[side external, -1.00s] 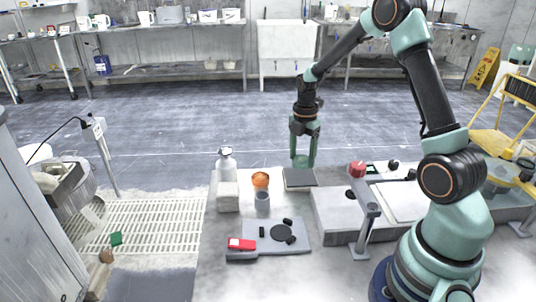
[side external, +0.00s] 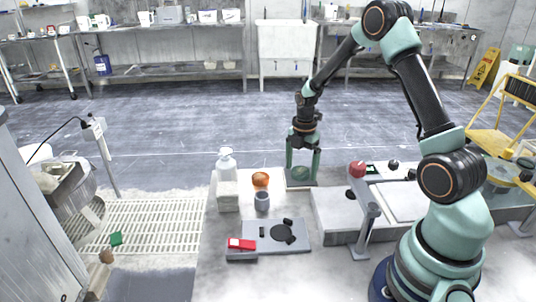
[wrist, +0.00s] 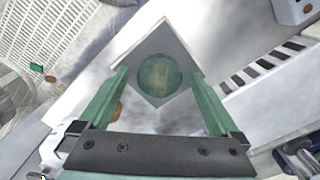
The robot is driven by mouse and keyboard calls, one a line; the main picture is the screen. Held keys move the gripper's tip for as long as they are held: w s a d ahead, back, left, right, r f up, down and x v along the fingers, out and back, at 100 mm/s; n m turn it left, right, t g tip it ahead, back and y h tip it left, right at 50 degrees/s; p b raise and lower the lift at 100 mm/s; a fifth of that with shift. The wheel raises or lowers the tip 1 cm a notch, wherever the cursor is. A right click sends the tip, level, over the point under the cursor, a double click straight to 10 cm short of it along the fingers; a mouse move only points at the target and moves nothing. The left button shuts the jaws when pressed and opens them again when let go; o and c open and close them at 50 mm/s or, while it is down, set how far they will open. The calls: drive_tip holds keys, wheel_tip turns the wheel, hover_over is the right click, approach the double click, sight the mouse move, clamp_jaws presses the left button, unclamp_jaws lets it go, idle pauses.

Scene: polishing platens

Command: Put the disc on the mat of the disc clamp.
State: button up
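The disc (wrist: 159,76) is round and green. It lies on a square grey plate (wrist: 172,33), and it also shows between my fingers in the side view (side external: 301,173). My gripper (side external: 302,180) is open and points down over this plate, one finger on either side of the disc. In the wrist view my gripper (wrist: 160,72) shows a gap beside the disc at both fingers. The disc clamp (side external: 262,247) is a grey base nearer the camera, with black jaws and a bare round black mat (side external: 282,233).
A red block (side external: 241,244) sits at the clamp's front left. A grey cup (side external: 262,201), an orange round object (side external: 260,180), a white bottle (side external: 226,160) and a pale block (side external: 228,196) stand left of my gripper. A post with a red knob (side external: 357,169) rises to the right.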

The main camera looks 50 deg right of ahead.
sight(305, 169)
drive_tip(key=shift+r, duration=0.1)
wheel_tip(305, 169, up, 11)
drive_tip(key=d, duration=0.1)
drive_tip(key=s+a+r+m+t, duration=0.2)
drive_tip(key=s+a+r+m, duration=0.3)
drive_tip(key=a+m, duration=0.3)
drive_tip(key=s+a+r+m+t, duration=0.3)
drive_tip(key=s+a+r+m, duration=0.3)
drive_tip(key=a+m, duration=0.2)
drive_tip(key=shift+a+r+m, duration=0.25)
drive_tip(key=shift+a+m, duration=0.15)
drive_tip(key=shift+a, duration=0.4)
drive_tip(key=shift+o, duration=0.2)
drive_tip(key=shift+s+a+f+m+t, duration=0.1)
drive_tip(key=shift+s+a+m+t, duration=0.25)
drive_tip(key=shift+m, duration=0.25)
